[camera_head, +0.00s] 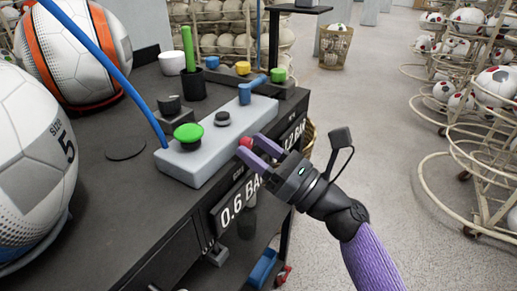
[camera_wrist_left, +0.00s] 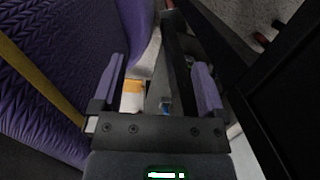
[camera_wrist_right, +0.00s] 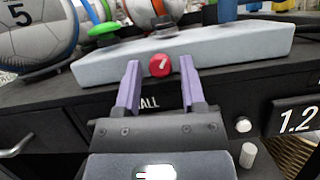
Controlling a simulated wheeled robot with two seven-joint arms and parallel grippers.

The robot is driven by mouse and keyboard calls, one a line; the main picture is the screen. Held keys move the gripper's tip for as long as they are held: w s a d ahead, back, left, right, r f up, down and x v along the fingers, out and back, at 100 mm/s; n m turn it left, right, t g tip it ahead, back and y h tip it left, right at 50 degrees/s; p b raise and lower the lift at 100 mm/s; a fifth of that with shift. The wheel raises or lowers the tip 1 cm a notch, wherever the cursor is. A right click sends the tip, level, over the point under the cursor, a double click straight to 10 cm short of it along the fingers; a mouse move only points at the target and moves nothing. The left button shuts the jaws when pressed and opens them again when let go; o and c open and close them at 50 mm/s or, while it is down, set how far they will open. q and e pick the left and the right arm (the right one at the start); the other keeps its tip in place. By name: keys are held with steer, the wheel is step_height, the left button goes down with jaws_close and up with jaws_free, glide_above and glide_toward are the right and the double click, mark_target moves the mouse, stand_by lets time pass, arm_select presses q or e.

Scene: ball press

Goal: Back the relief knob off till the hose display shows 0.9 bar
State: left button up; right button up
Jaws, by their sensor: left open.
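The red relief knob (camera_wrist_right: 160,66) sits on the front face of the grey press block (camera_head: 207,150); it also shows in the head view (camera_head: 246,142). My right gripper (camera_wrist_right: 159,75) is open, its purple fingertips on either side of the knob, with small gaps visible between. One display (camera_head: 238,200) reads 0.6 BAR; the label above it seems to end in "ALL". The other display (camera_wrist_right: 297,120) reads 1.2; its label is not legible, so I cannot confirm it is the hose one. My left gripper (camera_wrist_left: 160,85) is open and empty, outside the head view.
A green button (camera_head: 188,132), a black knob (camera_head: 222,118) and a blue lever (camera_head: 252,90) are on the block. A blue hose (camera_head: 108,65) runs to its left end. Footballs (camera_head: 30,160) stand at the left. Wire ball racks (camera_head: 470,150) stand at the right, beyond open floor.

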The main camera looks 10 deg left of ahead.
steer(key=c, duration=0.5)
jaws_close()
steer(key=n+g+b, duration=0.1)
steer(key=n, duration=0.1)
steer(key=n+g+b, duration=0.1)
steer(key=n+b, duration=0.1)
steer(key=shift+w+f+y, duration=0.15)
steer(key=shift+f+y, duration=0.25)
steer(key=shift+r+n+g+b, duration=0.15)
steer(key=shift+n+g+b, duration=0.3)
steer(key=shift+n, duration=0.35)
steer(key=shift+r+n+g, duration=0.2)
steer(key=shift+n+g, duration=0.05)
steer(key=shift+n, duration=0.05)
steer(key=o, duration=0.7)
jaws_free()
steer(key=shift+c, duration=0.2)
steer(key=shift+o, duration=0.7)
arm_select(q)
steer(key=f, duration=0.1)
steer(key=s+f, duration=0.1)
steer(key=f, duration=0.1)
steer(key=shift+s+a+f+g, duration=0.1)
steer(key=shift+s+g, duration=0.1)
steer(key=shift+g, duration=0.1)
steer(key=shift+s, duration=0.1)
arm_select(e)
steer(key=shift+d, duration=0.1)
